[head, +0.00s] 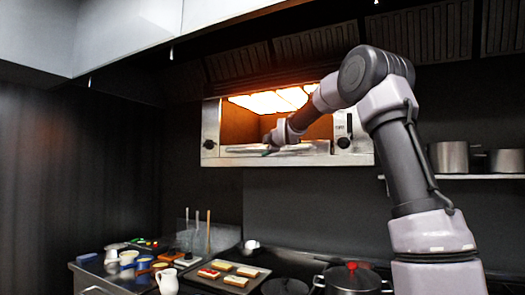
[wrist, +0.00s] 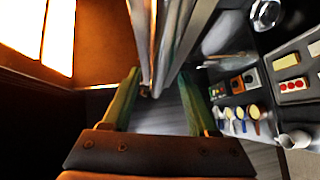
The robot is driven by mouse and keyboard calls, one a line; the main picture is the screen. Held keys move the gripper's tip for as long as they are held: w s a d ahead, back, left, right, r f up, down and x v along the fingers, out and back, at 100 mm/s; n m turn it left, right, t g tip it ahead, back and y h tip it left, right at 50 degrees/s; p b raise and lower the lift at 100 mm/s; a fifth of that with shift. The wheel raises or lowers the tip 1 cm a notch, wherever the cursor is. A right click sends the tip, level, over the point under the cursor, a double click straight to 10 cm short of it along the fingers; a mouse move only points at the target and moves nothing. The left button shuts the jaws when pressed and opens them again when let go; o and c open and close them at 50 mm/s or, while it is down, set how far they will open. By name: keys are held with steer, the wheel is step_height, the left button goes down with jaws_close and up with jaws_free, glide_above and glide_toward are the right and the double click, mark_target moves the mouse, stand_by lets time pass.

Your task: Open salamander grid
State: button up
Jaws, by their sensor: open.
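The salamander (head: 210,133) is a steel-framed grill on the back wall, its top heating panels glowing orange-white over a lit cavity. A metal grid edge (head: 305,148) runs along its lower front; in the wrist view a metal bar (wrist: 172,35) runs from the top down toward the space between my fingertips. My gripper (head: 270,148) is at the front of the salamander, left of its middle. In the wrist view my gripper (wrist: 158,80) has its two greenish fingers apart, with the bar's near end between or just beyond them. I cannot tell whether they touch it. My forearm hides part of the cavity.
Below is a counter with a tray (head: 262,272) of toasts, a white jug (head: 167,282) and several cups. A lidded pot (head: 352,278) stands on the hob at right. Steel pots (head: 448,157) sit on a wall shelf. A hood (head: 130,35) hangs above.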

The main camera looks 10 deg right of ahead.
mark_target(264, 148)
steer(key=shift+x, duration=1.8)
jaws_close()
